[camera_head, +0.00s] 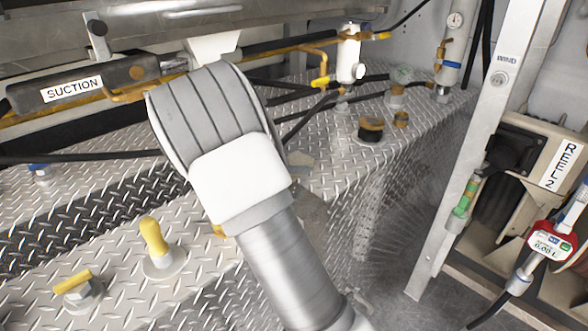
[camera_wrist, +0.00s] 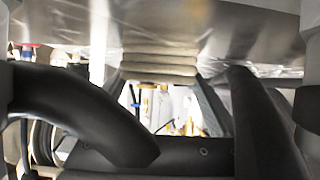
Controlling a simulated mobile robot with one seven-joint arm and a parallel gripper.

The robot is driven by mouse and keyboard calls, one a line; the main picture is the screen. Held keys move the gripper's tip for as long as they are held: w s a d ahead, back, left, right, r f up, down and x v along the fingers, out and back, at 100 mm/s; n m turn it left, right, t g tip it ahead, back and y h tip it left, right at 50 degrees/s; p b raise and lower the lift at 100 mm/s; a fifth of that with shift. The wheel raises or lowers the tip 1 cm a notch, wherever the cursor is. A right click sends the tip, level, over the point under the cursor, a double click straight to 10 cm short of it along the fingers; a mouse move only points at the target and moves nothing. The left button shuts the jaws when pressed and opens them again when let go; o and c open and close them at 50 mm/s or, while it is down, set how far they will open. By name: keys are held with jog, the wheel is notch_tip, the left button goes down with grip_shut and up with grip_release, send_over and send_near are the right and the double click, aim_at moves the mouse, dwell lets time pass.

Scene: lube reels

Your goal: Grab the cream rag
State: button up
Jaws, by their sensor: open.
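The cream rag (camera_wrist: 158,66) shows in the wrist view as a folded stack of pale layers, just above the picture's middle, under a shiny metal surface. My gripper (camera_wrist: 161,90) is open, with dark fingers to the left and right of the rag's lower edge. A bright gap shows between the fingers below the rag. I cannot tell whether either finger touches the cloth. In the head view my own arm covers the middle, and neither the rag nor the gripper can be made out.
A SUCTION-labelled pipe (camera_head: 72,90) runs along the upper left. A yellow-capped fitting (camera_head: 153,236) stands on the tread-plate deck (camera_head: 120,285). A white filter (camera_head: 350,58) stands at the back. A metal post (camera_head: 478,150) and the REEL 2 unit (camera_head: 545,160) bound the right side.

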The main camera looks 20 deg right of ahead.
jog(key=shift+w+d+f, duration=0.2)
jog(key=shift+d+f, duration=0.05)
jog(key=shift+d, duration=0.25)
jog(key=c, duration=1.1)
jog(key=shift+r, duration=0.1)
jog(key=shift+c, duration=0.2)
